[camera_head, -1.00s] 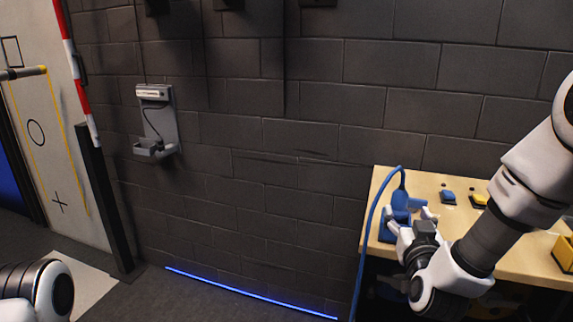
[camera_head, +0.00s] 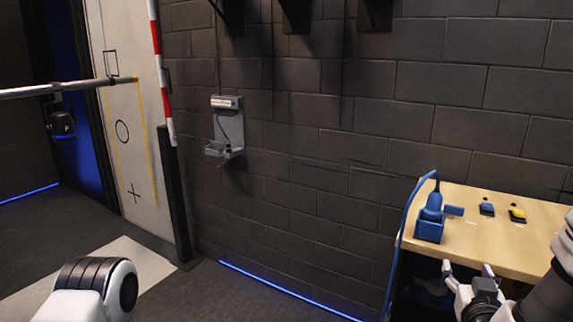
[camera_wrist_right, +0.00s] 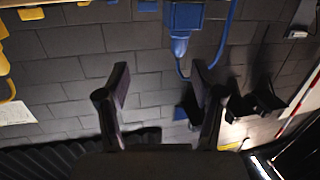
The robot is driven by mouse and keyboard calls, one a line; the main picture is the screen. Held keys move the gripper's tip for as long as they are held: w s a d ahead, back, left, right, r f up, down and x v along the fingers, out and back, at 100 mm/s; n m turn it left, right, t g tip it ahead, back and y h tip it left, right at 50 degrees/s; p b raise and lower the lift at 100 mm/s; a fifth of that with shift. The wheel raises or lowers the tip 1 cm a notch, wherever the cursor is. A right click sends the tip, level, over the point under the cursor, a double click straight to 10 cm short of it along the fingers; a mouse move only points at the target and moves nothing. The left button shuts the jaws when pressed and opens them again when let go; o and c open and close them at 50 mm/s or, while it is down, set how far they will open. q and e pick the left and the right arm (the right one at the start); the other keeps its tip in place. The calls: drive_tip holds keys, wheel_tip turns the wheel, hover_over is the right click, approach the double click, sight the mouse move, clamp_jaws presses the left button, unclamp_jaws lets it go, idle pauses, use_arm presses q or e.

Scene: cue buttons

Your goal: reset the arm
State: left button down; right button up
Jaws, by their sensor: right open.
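My right gripper (camera_head: 467,269) is in the lower right of the head view, just in front of the wooden table (camera_head: 465,232). Its fingers are spread and nothing is between them. In the right wrist view the open gripper (camera_wrist_right: 162,76) faces the dark brick wall, with both fingers apart. The blue holder with a corded blue device (camera_head: 431,222) stands on the table's left end, apart from the gripper. It also shows in the right wrist view (camera_wrist_right: 183,17) at the top. My left arm enters at the lower left, but its gripper is out of view.
A blue button (camera_head: 487,208) and a yellow button (camera_head: 517,214) sit on the table. A blue cable (camera_head: 403,235) hangs over its left edge. A grey wall unit (camera_head: 226,128) hangs on the bricks. A dark post (camera_head: 175,195) stands left. The floor between is clear.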

drive_tip(key=s+a+f+n+g+y, duration=0.15)
drive_tip(key=s+f, duration=0.25)
drive_tip(key=f, duration=0.5)
drive_tip(key=s+a+f+n+g+y, duration=0.1)
drive_tip(key=s+a+f+g, duration=0.25)
drive_tip(key=f, duration=0.55)
drive_tip(key=s+a+f+n+g+y, duration=0.15)
drive_tip(key=s+f, duration=0.25)
drive_tip(key=f, duration=0.6)
drive_tip(key=s+a+f+g, duration=0.1)
drive_tip(key=s+f+g, duration=0.2)
drive_tip(key=s, duration=0.3)
drive_tip(key=s+a+f+g+y, duration=0.1)
drive_tip(key=s+a+f+g, duration=0.1)
drive_tip(key=s, duration=0.4)
drive_tip(key=s+a+f+m+g+y, duration=0.1)
drive_tip(key=s+f+g, duration=0.3)
drive_tip(key=s, duration=0.3)
drive_tip(key=shift+a+f, duration=0.3)
drive_tip(key=shift+f, duration=0.1)
drive_tip(key=shift+w+g, duration=0.1)
drive_tip(key=shift+g, duration=0.15)
